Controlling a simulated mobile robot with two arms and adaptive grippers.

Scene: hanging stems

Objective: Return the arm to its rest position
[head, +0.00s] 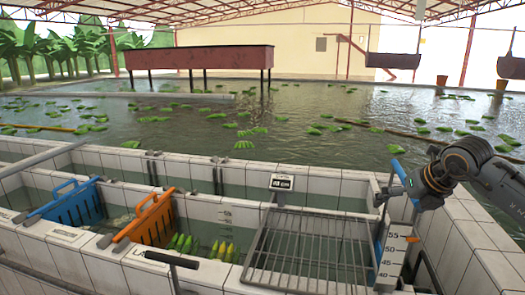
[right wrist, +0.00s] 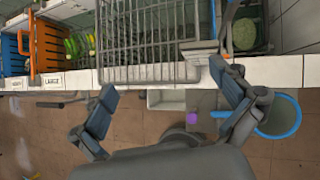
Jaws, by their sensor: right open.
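My right arm (head: 465,165) comes in from the right edge in the head view. Its gripper (head: 400,195) is over the right end of the tank wall, near the depth scale. In the right wrist view the right gripper (right wrist: 163,88) has its fingers spread wide with nothing between them. The fingers lie over the tank's front edge and the brown floor. One fingertip overlaps the corner of the wire rack in the picture; I cannot tell whether it touches. My left arm and gripper are not in view.
A wire rack (head: 310,245) spans the tank. Orange (head: 150,220) and blue (head: 75,208) slotted dividers stand left of it, with green bananas (head: 185,243) in the water. A depth scale (head: 393,250) is right of the rack.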

